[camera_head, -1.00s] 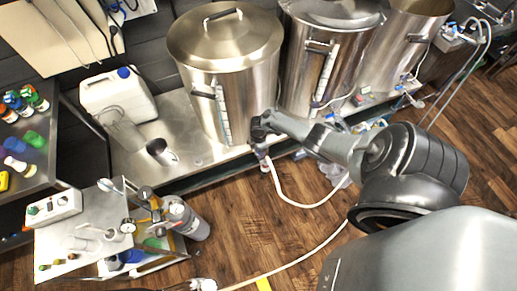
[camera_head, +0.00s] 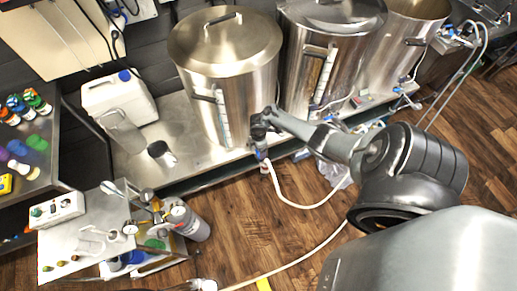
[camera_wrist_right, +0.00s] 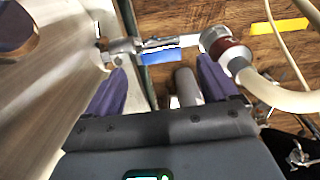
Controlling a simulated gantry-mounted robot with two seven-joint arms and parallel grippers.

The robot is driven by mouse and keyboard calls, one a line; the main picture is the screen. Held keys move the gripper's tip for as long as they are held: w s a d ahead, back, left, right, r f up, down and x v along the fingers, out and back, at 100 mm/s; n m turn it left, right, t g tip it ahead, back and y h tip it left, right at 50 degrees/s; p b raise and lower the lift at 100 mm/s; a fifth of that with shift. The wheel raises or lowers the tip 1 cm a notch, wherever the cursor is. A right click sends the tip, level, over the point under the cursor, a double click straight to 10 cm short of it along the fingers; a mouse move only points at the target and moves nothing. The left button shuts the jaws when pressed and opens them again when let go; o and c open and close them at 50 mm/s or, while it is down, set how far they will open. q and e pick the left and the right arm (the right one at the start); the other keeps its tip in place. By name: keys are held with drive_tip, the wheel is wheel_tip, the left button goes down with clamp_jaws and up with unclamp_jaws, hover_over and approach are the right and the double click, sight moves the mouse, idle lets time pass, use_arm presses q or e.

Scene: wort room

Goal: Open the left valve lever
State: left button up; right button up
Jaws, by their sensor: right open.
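The left steel kettle (camera_head: 225,75) stands on the metal bench. Its valve (camera_head: 260,151) is low at its front right, with a pale hose attached. In the right wrist view the valve's metal body (camera_wrist_right: 125,46) comes out from the kettle wall (camera_wrist_right: 45,110), and its blue lever (camera_wrist_right: 160,55) shows beside it. My right gripper (camera_head: 262,124) is at this valve. In the right wrist view my right gripper (camera_wrist_right: 162,88) is open, its two purple fingers apart, with the blue lever just ahead of the gap. Contact cannot be told. My left gripper is not in view.
Two more steel kettles (camera_head: 325,60) (camera_head: 405,40) stand to the right. The pale hose (camera_head: 310,207) runs over the wood floor. A cart (camera_head: 85,235) with a gas cylinder (camera_head: 188,222) stands at lower left. A white jug (camera_head: 118,98) is on the bench.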

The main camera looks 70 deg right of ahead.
sight(258, 153)
wheel_tip(258, 153, up, 7)
drive_tip(key=p, duration=0.2)
drive_tip(key=shift+r, duration=0.15)
idle(0.4)
